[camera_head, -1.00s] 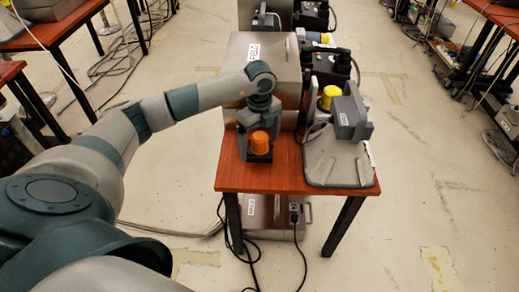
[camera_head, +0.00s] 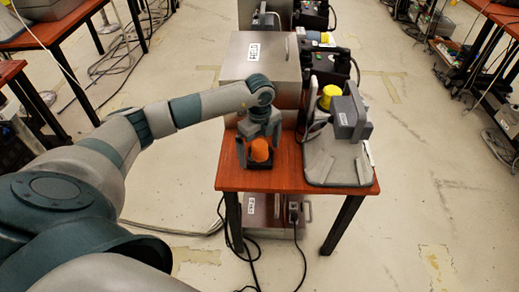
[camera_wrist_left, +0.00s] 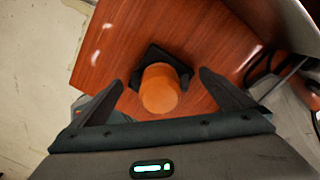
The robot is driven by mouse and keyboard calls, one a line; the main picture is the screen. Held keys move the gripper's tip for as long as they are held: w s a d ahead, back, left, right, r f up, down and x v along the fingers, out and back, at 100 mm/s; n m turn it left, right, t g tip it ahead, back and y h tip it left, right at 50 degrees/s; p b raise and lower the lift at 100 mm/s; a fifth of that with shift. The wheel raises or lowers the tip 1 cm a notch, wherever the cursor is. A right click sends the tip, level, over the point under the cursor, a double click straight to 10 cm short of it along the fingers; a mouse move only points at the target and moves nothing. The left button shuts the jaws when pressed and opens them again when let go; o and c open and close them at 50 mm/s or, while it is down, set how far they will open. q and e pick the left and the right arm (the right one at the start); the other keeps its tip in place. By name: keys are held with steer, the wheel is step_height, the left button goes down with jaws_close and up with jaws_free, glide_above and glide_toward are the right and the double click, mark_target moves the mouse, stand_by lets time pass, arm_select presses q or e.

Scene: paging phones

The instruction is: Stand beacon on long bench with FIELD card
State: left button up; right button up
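The orange beacon (camera_head: 260,150) with its dark base stands on the red-brown bench (camera_head: 232,178) near its front left. In the left wrist view the beacon (camera_wrist_left: 160,88) and its black base show over the wood. My left gripper (camera_head: 258,148) reaches down around it from above. In the wrist view its two fingers (camera_wrist_left: 165,92) are spread, with a gap on each side of the beacon. My right gripper is not in view.
A grey stand (camera_head: 322,176) with a grey device (camera_head: 350,115) and a yellow beacon (camera_head: 329,92) takes up the right of the bench. The metal box (camera_head: 232,70) stands behind my gripper. Cables hang below. The bench's front left is bare.

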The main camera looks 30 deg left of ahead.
arm_select(q)
steer(key=shift+r, duration=0.4)
step_height(320, 180, up, 12)
steer(key=shift+f+b, duration=0.25)
steer(key=shift+b, duration=0.7)
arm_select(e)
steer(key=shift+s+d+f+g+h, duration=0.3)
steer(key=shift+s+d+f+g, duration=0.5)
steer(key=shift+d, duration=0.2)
